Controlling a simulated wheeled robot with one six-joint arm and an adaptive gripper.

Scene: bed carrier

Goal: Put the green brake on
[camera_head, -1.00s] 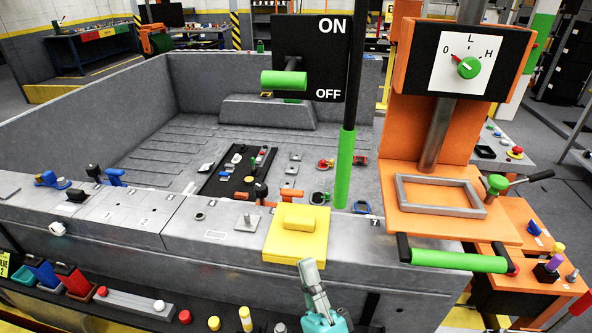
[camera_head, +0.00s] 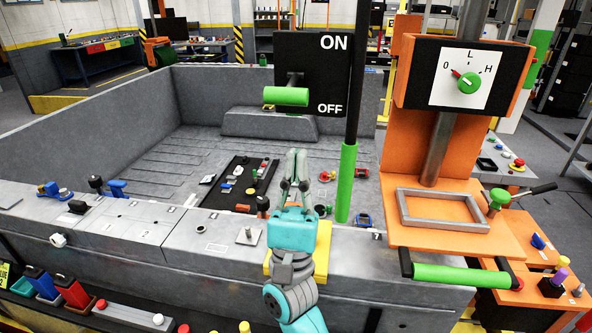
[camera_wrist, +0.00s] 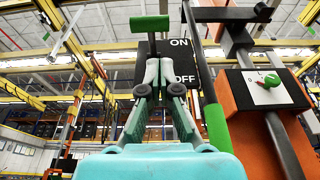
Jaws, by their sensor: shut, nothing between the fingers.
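The black ON/OFF plate (camera_head: 311,68) stands above the grey bed, with ON at its top and OFF at its bottom. Its green handle (camera_head: 287,96) lies crosswise low on the plate, at about the OFF level. My gripper (camera_head: 297,153) points up below the handle, shut and empty, with a gap between them in the picture. In the wrist view the green handle (camera_wrist: 152,23) shows just above my shut fingertips (camera_wrist: 153,64). The plate (camera_wrist: 183,62) is partly hidden behind my fingers there.
A black post with a green grip (camera_head: 347,183) stands close right of my gripper. An orange column carries a 0-L-H dial (camera_head: 468,82). A green bar (camera_head: 459,275) sticks out at front right. A yellow block (camera_head: 268,265) is partly behind my arm.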

